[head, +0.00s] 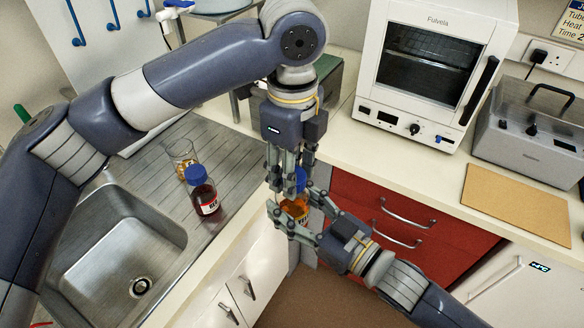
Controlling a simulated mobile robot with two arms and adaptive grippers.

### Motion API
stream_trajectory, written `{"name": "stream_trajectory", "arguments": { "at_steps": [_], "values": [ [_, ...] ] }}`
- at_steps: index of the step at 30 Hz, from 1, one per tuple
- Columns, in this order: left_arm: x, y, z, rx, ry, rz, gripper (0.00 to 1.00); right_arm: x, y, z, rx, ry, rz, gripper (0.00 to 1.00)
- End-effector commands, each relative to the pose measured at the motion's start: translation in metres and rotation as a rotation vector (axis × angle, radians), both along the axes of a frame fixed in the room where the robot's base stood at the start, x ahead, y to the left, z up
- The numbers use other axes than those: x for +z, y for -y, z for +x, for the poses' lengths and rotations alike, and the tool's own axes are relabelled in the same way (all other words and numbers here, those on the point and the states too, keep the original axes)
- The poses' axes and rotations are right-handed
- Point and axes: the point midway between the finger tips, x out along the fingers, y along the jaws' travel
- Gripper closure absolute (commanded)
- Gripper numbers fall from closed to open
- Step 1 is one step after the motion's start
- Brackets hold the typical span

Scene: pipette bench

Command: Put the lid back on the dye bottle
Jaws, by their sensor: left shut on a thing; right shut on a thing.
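An amber bottle (297,208) with a partly hidden label is off the worktop, in front of the counter edge. My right gripper (291,217), coming from the lower right, is shut around its body. A blue lid (301,177) is at the top of this bottle. My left gripper (288,182) points down from above and is shut on the lid. The fingers hide the bottle's neck, so I cannot tell whether the lid touches or sits fully on it.
A dark red bottle (206,197) with a blue cap stands on the ribbed drainer, beside a glass beaker (183,158). A sink (120,245) is at the lower left. A white oven (432,70), a metal bath (530,125) and a tan board (515,203) occupy the right counter.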

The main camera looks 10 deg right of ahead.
Motion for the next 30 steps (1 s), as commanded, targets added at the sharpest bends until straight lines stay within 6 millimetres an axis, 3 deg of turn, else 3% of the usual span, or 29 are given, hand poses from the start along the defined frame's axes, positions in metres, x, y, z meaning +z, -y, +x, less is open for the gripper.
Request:
{"name": "stream_trajectory", "arguments": {
  "at_steps": [30],
  "values": [
    [0.0000,0.0004,0.0027,-1.745,0.001,0.007,0.74,-0.0001,-0.0004,-0.0009,0.002,-0.001,0.001,1.00]
  ]
}}
